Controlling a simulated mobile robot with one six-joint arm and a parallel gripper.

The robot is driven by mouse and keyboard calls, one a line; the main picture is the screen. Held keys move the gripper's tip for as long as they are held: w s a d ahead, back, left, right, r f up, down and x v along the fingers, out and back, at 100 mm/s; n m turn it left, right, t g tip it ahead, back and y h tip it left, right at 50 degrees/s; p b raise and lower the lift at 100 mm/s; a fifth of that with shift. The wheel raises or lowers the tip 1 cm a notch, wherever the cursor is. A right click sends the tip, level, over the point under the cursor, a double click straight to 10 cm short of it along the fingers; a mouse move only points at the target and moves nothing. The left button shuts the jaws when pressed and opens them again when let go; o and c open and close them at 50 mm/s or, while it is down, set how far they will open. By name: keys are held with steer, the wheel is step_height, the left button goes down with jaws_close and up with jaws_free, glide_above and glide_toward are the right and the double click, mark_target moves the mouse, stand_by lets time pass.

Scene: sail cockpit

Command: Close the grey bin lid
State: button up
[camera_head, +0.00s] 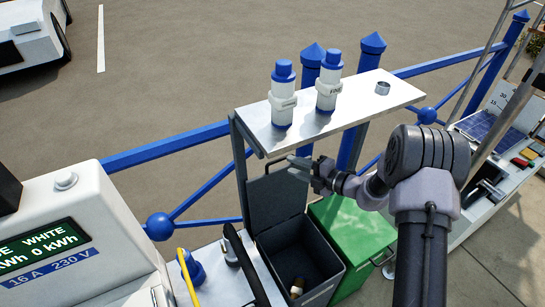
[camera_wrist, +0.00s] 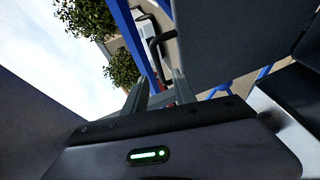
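The grey bin (camera_head: 329,254) stands open, with its lid (camera_head: 276,200) raised roughly upright at the back under the metal shelf. A large dark grey panel at the upper right there may be the lid.
The green bin (camera_head: 349,236) stands closed to the right. The metal shelf (camera_head: 340,110) with two white-and-blue bottles (camera_head: 306,90) and a small ring (camera_head: 382,88) overhangs my gripper. A charging post (camera_head: 85,245) is on the left. A blue railing (camera_head: 205,137) runs behind.

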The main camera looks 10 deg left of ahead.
mark_target(277, 160)
steer(key=b+x, duration=0.2)
steer(key=x, duration=0.8)
steer(key=shift+d, duration=0.1)
jaws_close()
stand_by(1.0)
